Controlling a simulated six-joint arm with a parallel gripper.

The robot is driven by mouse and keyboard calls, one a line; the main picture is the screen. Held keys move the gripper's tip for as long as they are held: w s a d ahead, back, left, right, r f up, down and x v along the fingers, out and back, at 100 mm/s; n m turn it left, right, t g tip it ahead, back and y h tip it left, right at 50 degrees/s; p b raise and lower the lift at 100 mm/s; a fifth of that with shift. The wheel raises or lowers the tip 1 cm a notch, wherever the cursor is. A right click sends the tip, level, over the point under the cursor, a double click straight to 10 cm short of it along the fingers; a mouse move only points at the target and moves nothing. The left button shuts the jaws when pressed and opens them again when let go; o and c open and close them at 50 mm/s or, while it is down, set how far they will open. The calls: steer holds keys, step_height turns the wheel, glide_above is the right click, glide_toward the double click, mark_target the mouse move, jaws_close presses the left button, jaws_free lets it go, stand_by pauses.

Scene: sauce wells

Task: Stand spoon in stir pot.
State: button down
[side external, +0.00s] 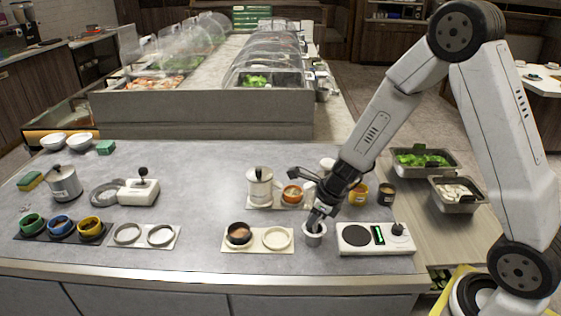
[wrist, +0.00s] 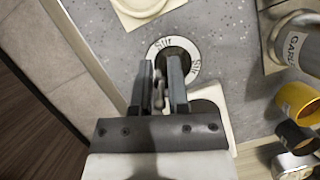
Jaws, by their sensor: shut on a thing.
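The stir pot (side external: 314,240) is a small grey-white cup near the front of the counter. In the wrist view its pale rim (wrist: 154,50), lettered "Stir", surrounds a dark inside. My gripper (side external: 317,219) points down at the pot's mouth, and its fingertips overlap the opening in the wrist view (wrist: 161,65). It is shut on the spoon, a thin greyish handle (wrist: 158,94) between the fingers. The spoon's lower end is hidden by the fingers and the pot, so I cannot tell how deep it sits or whether it touches the pot.
A white device (side external: 375,250) with a dark disc and green display stands right of the pot. A tray (side external: 258,248) with a brown-filled bowl (side external: 239,234) and a cream ring (side external: 277,238) lies left. Behind stand a lidded canister (side external: 260,190), a yellow cup (side external: 358,194) and a black cup (side external: 386,194).

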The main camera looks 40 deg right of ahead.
steer(key=shift+f, duration=0.2)
stand_by(0.6)
jaws_free()
steer(key=shift+r, duration=0.15)
stand_by(0.5)
step_height(320, 180, up, 9)
stand_by(1.3)
stand_by(0.4)
